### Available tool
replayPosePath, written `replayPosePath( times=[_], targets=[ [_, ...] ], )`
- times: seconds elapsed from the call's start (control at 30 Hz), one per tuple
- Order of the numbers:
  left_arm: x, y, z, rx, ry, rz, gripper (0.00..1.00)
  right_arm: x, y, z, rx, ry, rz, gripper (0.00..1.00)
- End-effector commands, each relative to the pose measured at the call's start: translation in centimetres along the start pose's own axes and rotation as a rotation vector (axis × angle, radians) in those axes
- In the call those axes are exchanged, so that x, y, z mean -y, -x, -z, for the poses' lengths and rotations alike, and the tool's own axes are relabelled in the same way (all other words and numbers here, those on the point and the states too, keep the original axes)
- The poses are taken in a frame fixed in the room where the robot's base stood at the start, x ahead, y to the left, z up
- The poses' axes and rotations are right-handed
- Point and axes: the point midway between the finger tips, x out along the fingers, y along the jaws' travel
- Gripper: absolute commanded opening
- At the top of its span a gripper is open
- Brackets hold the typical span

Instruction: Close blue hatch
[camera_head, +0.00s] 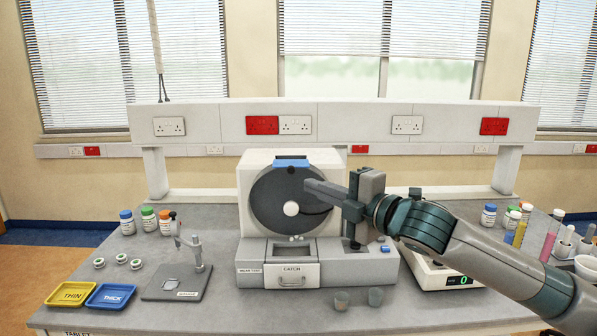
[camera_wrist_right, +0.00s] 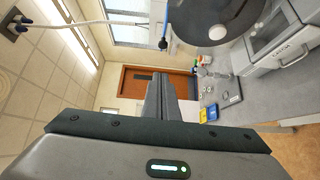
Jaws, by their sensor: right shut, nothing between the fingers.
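The blue hatch (camera_head: 291,163) is a small blue flap at the top of a white machine (camera_head: 255,170), above its dark round disc (camera_head: 270,205). How far it stands open is hard to tell. A small blue piece beside the disc in the right wrist view (camera_wrist_right: 163,44) looks like the same hatch. My right gripper (camera_head: 311,188) reaches in from the right, in front of the disc's right side, lower than the hatch and to its right. Its fingers (camera_wrist_right: 160,98) are together and empty, apart from the hatch. My left gripper is out of view.
A drawer marked CATCH (camera_head: 292,275) sits below the disc. Bottles (camera_head: 148,219), a stand (camera_head: 180,282) and yellow (camera_head: 70,294) and blue trays (camera_head: 110,296) lie left. A scale (camera_head: 440,272) is under my right arm.

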Motion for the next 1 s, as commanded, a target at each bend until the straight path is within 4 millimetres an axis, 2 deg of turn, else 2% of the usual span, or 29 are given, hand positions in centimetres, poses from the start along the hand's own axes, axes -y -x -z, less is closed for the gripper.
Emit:
replayPosePath(
  times=[0.03,0.33,0.4,0.7,1.0],
  targets=[
    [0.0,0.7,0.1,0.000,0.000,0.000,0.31,-0.3,-0.9,0.1,-0.001,-0.003,0.001,0.00],
    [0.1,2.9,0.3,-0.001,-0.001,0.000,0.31,-0.3,-6.3,0.1,-0.001,-0.003,0.002,0.00],
    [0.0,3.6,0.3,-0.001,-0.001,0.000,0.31,-0.4,-7.0,-0.7,0.002,-0.002,0.002,0.00],
    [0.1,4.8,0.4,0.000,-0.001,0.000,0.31,-0.1,-8.8,-2.6,0.001,0.000,0.001,0.00],
    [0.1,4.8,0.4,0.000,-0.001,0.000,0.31,0.0,-9.0,-2.8,0.000,0.000,0.000,0.00]
  ],
)
